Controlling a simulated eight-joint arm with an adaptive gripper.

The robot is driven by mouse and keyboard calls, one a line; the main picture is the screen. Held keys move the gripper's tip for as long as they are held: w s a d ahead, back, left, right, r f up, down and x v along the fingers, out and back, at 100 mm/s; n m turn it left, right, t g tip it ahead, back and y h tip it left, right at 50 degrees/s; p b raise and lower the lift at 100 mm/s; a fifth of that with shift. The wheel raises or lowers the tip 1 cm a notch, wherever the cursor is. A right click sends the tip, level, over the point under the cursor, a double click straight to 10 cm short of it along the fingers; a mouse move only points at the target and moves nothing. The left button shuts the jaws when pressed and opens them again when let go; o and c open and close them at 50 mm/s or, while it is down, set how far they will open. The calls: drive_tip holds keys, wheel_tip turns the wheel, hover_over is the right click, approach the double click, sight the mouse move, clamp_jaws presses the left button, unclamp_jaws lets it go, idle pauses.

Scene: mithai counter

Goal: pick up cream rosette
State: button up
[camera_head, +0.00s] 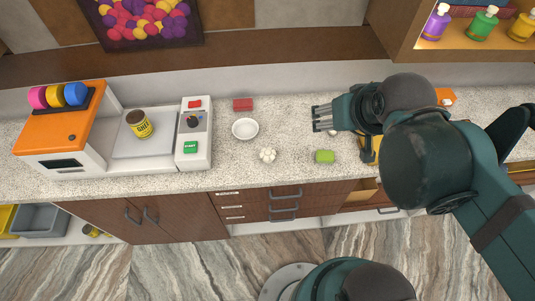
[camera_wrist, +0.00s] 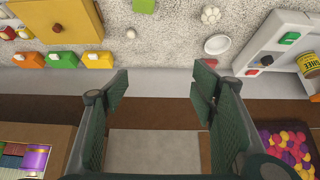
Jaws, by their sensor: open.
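The cream rosette (camera_head: 267,155) is a small white bumpy ball on the speckled counter, below the white plate (camera_head: 245,128) in the head view. It also shows at the top edge of the wrist view (camera_wrist: 210,14). My gripper (camera_head: 316,118) is over the counter, to the right of the plate and up and right of the rosette, apart from it. In the wrist view its two fingers (camera_wrist: 160,80) are spread wide with nothing between them.
A green block (camera_head: 324,156) lies right of the rosette, and a red block (camera_head: 242,104) lies behind the plate. A scale with a ghee jar (camera_head: 139,124) stands at left. A yellow box with a knob (camera_wrist: 57,22) is in the wrist view. Counter around the rosette is clear.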

drive_tip(key=shift+c, duration=0.7)
drive_tip(key=shift+w+a, duration=0.1)
drive_tip(key=n+g+b, duration=0.4)
drive_tip(key=n+g, duration=0.3)
drive_tip(key=n, duration=1.2)
hover_over(268, 151)
drive_tip(key=f, duration=2.2)
drive_tip(key=shift+d, duration=0.2)
drive_tip(key=shift+a+f+n, duration=0.25)
drive_tip(key=shift+f+n, duration=0.15)
drive_tip(key=shift+f, duration=0.1)
drive_tip(key=shift+f, duration=0.1)
drive_tip(key=shift+f+b, duration=0.3)
drive_tip(key=shift+f, duration=0.9)
